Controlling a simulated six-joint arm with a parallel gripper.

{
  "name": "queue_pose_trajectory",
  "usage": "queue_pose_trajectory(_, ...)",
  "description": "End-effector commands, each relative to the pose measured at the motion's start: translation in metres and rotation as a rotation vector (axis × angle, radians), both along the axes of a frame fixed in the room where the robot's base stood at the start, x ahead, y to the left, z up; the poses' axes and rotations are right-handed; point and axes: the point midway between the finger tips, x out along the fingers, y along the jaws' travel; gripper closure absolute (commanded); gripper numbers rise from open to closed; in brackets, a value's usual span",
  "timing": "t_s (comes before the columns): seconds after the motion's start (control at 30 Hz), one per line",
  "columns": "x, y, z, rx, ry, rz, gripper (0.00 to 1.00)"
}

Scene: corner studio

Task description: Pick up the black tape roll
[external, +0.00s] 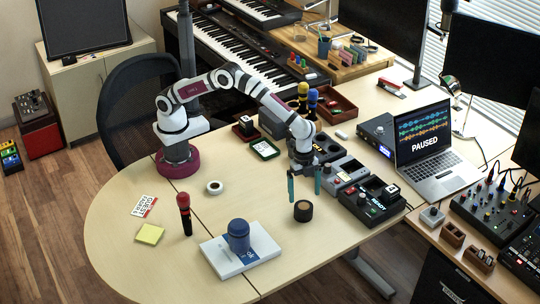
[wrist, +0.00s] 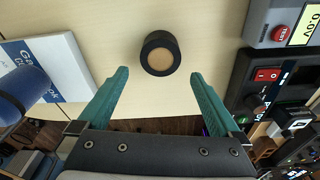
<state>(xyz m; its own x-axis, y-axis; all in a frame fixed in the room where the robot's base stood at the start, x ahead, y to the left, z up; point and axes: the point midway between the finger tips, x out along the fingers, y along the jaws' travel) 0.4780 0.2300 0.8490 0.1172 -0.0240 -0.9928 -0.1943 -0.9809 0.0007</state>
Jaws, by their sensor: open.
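The black tape roll (external: 303,211) lies flat on the light wooden table, with a tan middle. It also shows in the wrist view (wrist: 160,54), at upper centre, beyond the fingertips and roughly midway between their lines. My gripper (external: 304,185) points down over the table with its teal fingers spread. In the wrist view my gripper (wrist: 158,75) is open and empty, with the fingers on either side of bare table. The roll is apart from both fingers.
Black and grey devices (external: 371,200) stand close to the right of the roll. A red-topped microphone (external: 184,213), a white tape roll (external: 215,187) and a laptop (external: 428,150) are farther off. The table's front edge is near.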

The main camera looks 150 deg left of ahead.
Motion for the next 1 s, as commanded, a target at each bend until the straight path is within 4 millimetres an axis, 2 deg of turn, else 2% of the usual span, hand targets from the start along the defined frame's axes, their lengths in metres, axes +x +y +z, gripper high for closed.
queue_pose_trajectory(0.37, 0.000, 0.000, -0.062, -0.001, 0.001, -0.001, 0.00)
queue_pose_trajectory(0.63, 0.001, 0.000, -0.068, 0.001, -0.001, -0.002, 0.00)
queue_pose_trajectory(1.0, 0.001, 0.000, -0.068, 0.000, -0.001, -0.002, 0.67)
